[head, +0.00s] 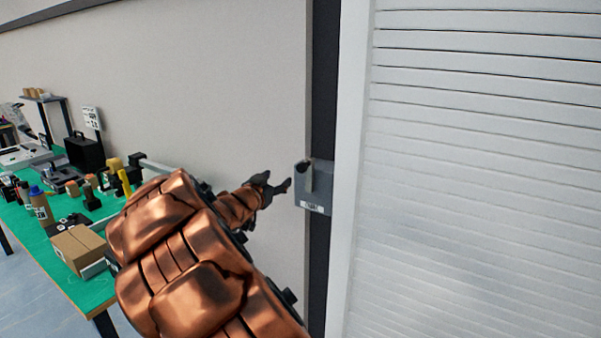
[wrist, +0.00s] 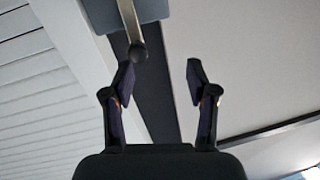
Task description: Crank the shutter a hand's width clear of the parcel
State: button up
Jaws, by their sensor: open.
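The white slatted shutter (head: 480,180) fills the right of the head view; its slats also show at the left of the wrist view (wrist: 35,90). A grey crank box (head: 318,200) is on the dark post beside the shutter frame. Its crank has a pale arm (wrist: 127,18) and a dark round knob (wrist: 139,52). My gripper (head: 277,181) is open and empty, just left of the box. In the wrist view the knob lies beyond the fingertips (wrist: 158,75), closer to the left finger than the right. The shutter's bottom edge and any parcel at it are out of view.
A green workbench (head: 88,291) at the left holds cardboard boxes (head: 77,247), a black case (head: 85,151) and several small items. A plain pale wall (head: 210,90) runs behind the bench to the post. The space between gripper and crank looks clear.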

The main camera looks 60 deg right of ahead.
aim_at(300, 169)
jog(key=shift+m+g+h, duration=0.6)
jog(key=shift+g, duration=0.2)
jog(key=d, duration=0.2)
jog(key=s+d+p, duration=0.1)
jog(key=d, duration=0.2)
jog(key=s+d, duration=0.1)
jog(key=d, duration=0.1)
jog(key=shift+s+d+r+p, duration=0.1)
jog(key=shift+d+r+p, duration=0.2)
jog(key=shift+d+r, duration=0.1)
jog(key=shift+d+f, duration=0.15)
jog(key=shift+d, duration=0.8)
jog(key=shift+c, duration=0.2)
grip_shut()
